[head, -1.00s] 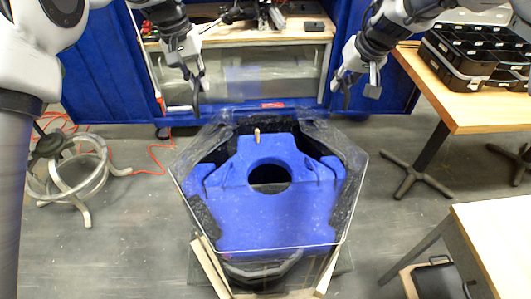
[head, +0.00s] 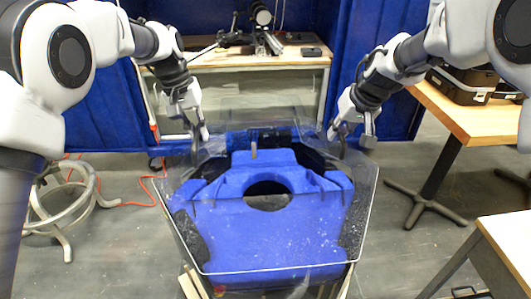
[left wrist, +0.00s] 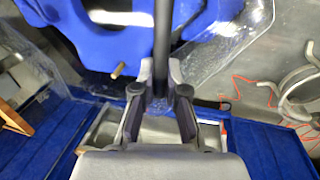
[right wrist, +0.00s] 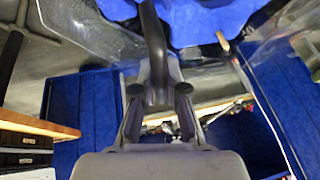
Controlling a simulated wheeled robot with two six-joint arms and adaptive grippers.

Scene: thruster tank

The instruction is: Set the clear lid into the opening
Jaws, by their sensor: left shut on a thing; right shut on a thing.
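The clear lid (head: 290,258) is a transparent many-sided sheet with a thin bright edge. In the head view it overlies the tank, and the blue insert (head: 225,225) with its round hole shows through it. My left gripper (head: 201,136) is shut on a dark bar-like handle at the lid's far left; the bar shows in the left wrist view (left wrist: 162,40). My right gripper (head: 350,138) is shut on a similar dark handle at the far right, seen in the right wrist view (right wrist: 152,35). The gap between lid and opening is hard to judge.
A wooden workbench (head: 250,58) with equipment stands behind the tank, between blue panels. A wooden table (head: 480,122) with black cases is at right, a pale table (head: 510,240) nearer. A round metal stool base (head: 60,215) and red cord lie left on open grey floor.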

